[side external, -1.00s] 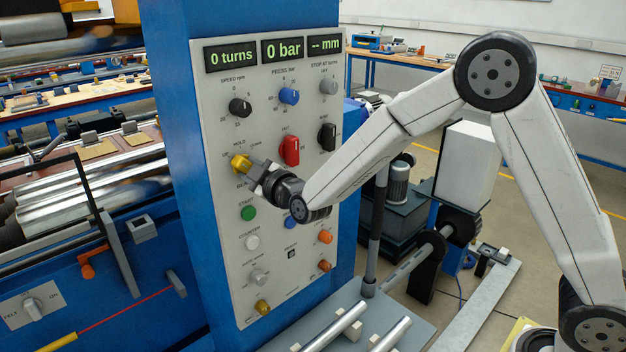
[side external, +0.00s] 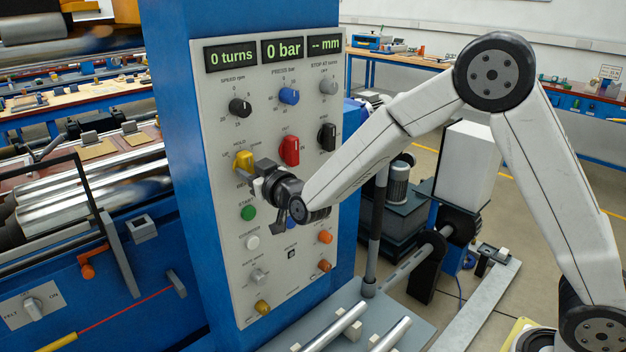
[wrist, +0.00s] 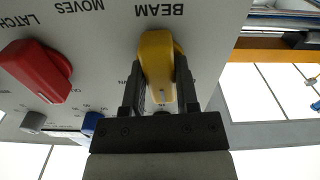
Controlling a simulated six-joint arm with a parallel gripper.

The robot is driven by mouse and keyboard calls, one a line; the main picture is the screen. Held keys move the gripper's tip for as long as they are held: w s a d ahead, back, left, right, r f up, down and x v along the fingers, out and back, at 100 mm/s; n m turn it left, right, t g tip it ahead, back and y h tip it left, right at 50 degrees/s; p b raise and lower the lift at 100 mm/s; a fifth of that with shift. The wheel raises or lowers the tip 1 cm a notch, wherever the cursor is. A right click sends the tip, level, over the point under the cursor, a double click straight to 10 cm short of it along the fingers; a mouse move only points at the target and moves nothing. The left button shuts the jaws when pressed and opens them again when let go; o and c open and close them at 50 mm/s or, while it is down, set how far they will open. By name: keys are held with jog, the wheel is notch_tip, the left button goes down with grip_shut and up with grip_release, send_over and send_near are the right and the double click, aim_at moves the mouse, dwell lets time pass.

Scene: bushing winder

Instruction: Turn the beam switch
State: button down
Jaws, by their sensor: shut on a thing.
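The yellow beam switch (side external: 243,160) is a knob on the left of the pale control panel, in the side view. In the wrist view the yellow knob (wrist: 156,66) stands upright between my fingers, just below the upside-down word BEAM. My gripper (wrist: 158,88) is shut on it, with one dark finger on each side. In the side view my gripper (side external: 254,170) reaches the knob from the right. The fingers and wrist partly hide the BEAM lettering there.
A red knob (side external: 289,150) sits close to the right of the switch, and a black knob (side external: 327,137) farther right. The green start button (side external: 248,213) is below. Displays (side external: 231,56) read 0 turns, 0 bar and -- mm. Machine rollers (side external: 110,195) lie left of the panel.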

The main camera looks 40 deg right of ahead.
jog(key=shift+m, duration=0.5)
jog(key=shift+c, duration=1.8)
grip_release()
jog(key=shift+s, duration=0.15)
jog(key=s, duration=0.7)
jog(key=shift+s, duration=0.25)
jog(key=shift+f, duration=0.1)
